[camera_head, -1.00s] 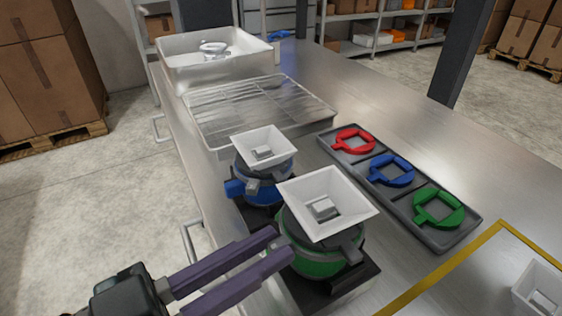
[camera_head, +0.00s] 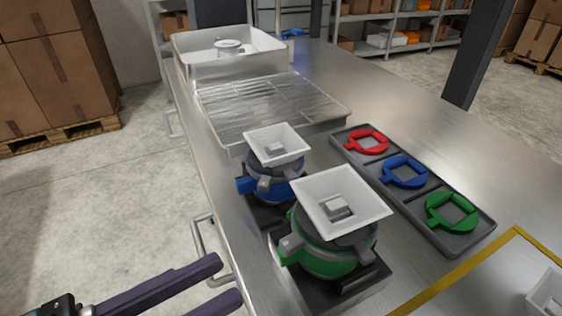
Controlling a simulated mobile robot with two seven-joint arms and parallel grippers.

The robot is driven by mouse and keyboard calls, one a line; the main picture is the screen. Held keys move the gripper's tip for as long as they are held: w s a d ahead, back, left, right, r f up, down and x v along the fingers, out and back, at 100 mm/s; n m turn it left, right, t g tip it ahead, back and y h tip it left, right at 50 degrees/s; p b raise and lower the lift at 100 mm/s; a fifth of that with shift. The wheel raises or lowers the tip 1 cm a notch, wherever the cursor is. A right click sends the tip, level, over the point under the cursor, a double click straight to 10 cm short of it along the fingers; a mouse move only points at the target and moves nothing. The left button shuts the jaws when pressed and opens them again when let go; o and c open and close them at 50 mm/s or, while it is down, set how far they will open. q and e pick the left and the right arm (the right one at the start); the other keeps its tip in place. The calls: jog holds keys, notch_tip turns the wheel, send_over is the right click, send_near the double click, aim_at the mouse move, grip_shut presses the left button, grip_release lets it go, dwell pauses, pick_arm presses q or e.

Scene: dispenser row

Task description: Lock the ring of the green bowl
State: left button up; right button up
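The green bowl (camera_head: 325,262) sits in a dark square stand at the front of the row, with a white square hopper (camera_head: 340,205) above it. A grey lever (camera_head: 290,246) of its dark ring sticks out at the left, close to a green tab (camera_head: 287,259) on the bowl; I cannot tell whether they line up exactly. My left gripper (camera_head: 229,281) is at the bottom left, its two purple fingers apart and nothing between them. It is clear of the bowl, to the left of it. My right gripper is not in view.
A blue bowl (camera_head: 270,189) with its own hopper stands behind. A grey tray (camera_head: 435,236) with red, blue and green ring pieces lies to the right. A wire rack (camera_head: 270,108) and white bin (camera_head: 190,64) are farther back. A yellow line (camera_head: 455,275) marks the table.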

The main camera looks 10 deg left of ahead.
pick_arm(q)
jog(key=shift+v, duration=1.8)
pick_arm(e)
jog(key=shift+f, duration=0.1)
